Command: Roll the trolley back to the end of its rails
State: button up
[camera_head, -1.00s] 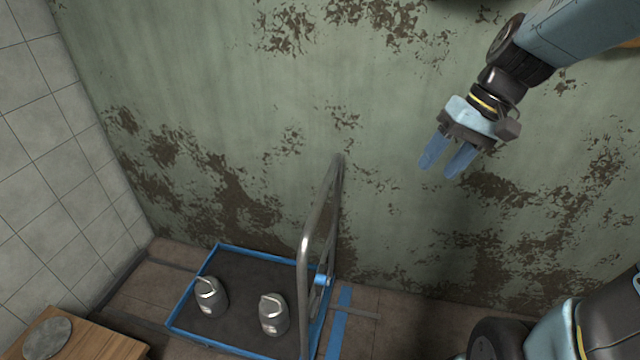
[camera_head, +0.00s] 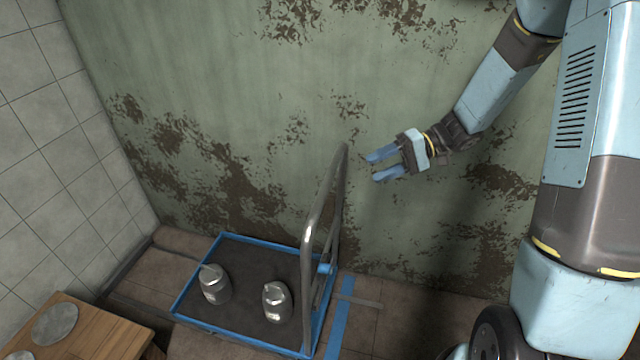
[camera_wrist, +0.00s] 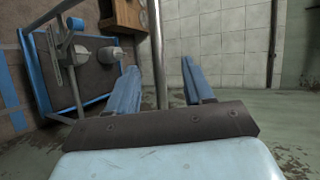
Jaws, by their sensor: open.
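The trolley has a dark deck with a blue rim (camera_head: 190,287) and stands on the floor near the back wall. Its tall grey metal handle (camera_head: 309,250) rises from its right side. Two metal milk cans, a left one (camera_head: 216,290) and a right one (camera_head: 278,305), stand on the deck. My gripper (camera_head: 371,167) is open and empty, just right of the handle's top, with its blue fingers pointing left. In the wrist view, the handle bar (camera_wrist: 157,60) shows between the open fingers (camera_wrist: 158,80) in the picture; I cannot tell whether they touch it.
Blue tape (camera_head: 340,318) marks the floor right of the trolley. A dark rail strip (camera_head: 135,262) shows at the left. A wooden table (camera_head: 85,335) with a round grey disc (camera_head: 54,325) stands front left. The peeling green wall (camera_head: 200,110) is close behind; a tiled wall is left.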

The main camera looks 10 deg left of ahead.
jog(key=w+a+f+y, duration=0.2)
jog(key=w+f+y, duration=0.1)
jog(key=f, duration=0.1)
jog(key=f+x, duration=0.1)
jog(key=x, duration=1.2)
jog(key=shift+a+m+t, duration=0.15)
jog(key=shift+m+t, duration=0.15)
jog(key=shift+f, duration=0.1)
jog(key=shift+c, duration=0.3)
jog(key=shift+h, duration=0.3)
grip_shut()
